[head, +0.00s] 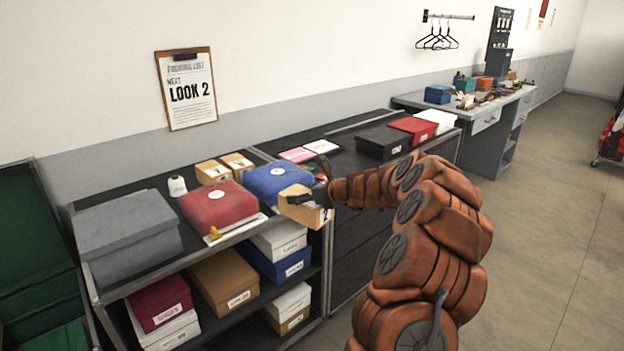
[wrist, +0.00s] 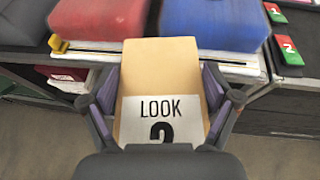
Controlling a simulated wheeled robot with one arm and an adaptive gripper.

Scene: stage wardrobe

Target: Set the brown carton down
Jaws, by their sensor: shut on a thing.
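The brown carton (head: 303,212) is in my gripper (head: 308,190), in front of the blue box near the shelf's front edge. In the wrist view the carton (wrist: 158,70) fills the space between the two fingers of my gripper (wrist: 158,88). Its white label (wrist: 160,115) reads "LOOK" with a "2", partly hidden by the gripper. The fingers press on the carton's left and right sides. The carton appears held clear of the shelf top, its far end close to the front edge.
The shelf top holds a grey box (head: 127,238), a red box (head: 217,204), a blue box (head: 277,181) and two small tan cartons (head: 212,172). A clipboard (head: 186,88) reading "LOOK 2" hangs above. Boxes fill the lower shelves.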

